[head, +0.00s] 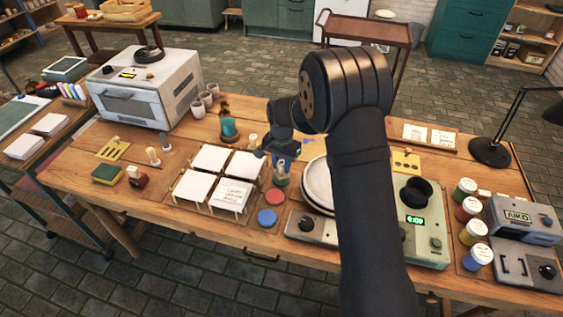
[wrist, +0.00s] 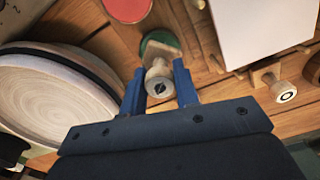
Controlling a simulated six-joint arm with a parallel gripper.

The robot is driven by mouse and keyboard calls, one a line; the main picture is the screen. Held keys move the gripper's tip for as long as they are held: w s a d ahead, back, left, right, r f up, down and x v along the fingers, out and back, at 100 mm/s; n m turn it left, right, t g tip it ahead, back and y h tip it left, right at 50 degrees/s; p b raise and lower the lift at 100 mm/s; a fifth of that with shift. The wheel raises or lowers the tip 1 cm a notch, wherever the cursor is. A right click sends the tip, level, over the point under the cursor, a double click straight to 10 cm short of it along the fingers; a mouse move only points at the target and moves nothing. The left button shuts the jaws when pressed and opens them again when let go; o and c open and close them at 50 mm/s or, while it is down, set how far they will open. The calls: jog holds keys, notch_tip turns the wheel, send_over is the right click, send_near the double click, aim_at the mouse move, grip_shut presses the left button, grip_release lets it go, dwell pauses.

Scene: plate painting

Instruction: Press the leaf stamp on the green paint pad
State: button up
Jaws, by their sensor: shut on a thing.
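The leaf stamp (wrist: 159,86) has a round wooden knob with a dark leaf-like mark on top. My gripper (wrist: 159,72) is shut on it, one blue finger on each side of the knob. In the head view, the stamp (head: 281,172) hangs upright below my gripper (head: 280,157). The green paint pad (wrist: 158,43) is a round disc at the stamp's base. The stamp covers part of the pad, and I cannot tell whether they touch. The pad is mostly hidden in the head view.
The red pad (head: 275,196) and blue pad (head: 267,217) lie nearer the front edge. White tiles on racks (head: 231,194) stand to the left. Stacked plates (wrist: 62,88) stand close on the other side. Another stamp (wrist: 284,92) with a ring mark stands nearby.

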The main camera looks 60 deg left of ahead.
aim_at(281, 162)
jog(key=shift+f, duration=0.6)
dwell(1.7)
jog(key=shift+r, duration=3.55)
